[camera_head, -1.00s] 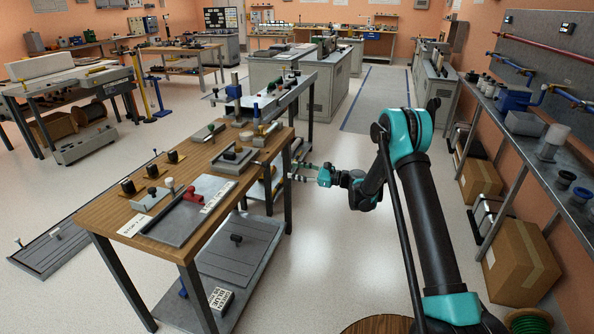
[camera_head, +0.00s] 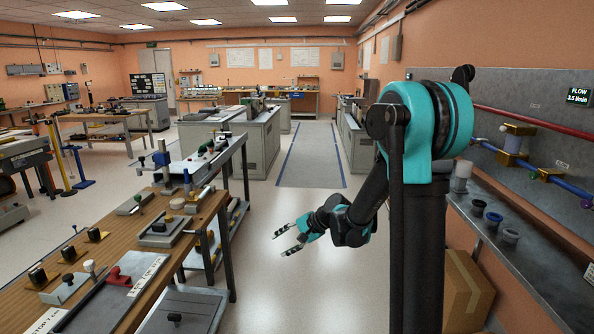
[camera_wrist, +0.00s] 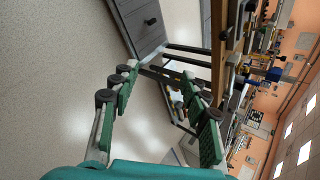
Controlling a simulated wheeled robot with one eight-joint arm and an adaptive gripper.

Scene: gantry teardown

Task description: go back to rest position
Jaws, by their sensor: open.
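My gripper (camera_head: 289,241) is open and empty in the head view. It hangs over the open floor, to the right of the wooden workbench (camera_head: 125,252) and clear of it. In the wrist view my gripper's two green-padded fingers (camera_wrist: 160,112) are spread apart with nothing between them. Beyond them in the wrist view are the bench's metal legs and its grey lower shelf (camera_wrist: 143,22). My arm is bent, with its elbow high at the right of the head view.
A wall-side shelf (camera_head: 530,245) with cups and pipes runs along the right, a cardboard box (camera_head: 466,290) under it. Grey cabinets (camera_head: 250,140) stand farther back. The floor aisle (camera_head: 310,160) ahead is clear. Fixtures and tools crowd the workbench top.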

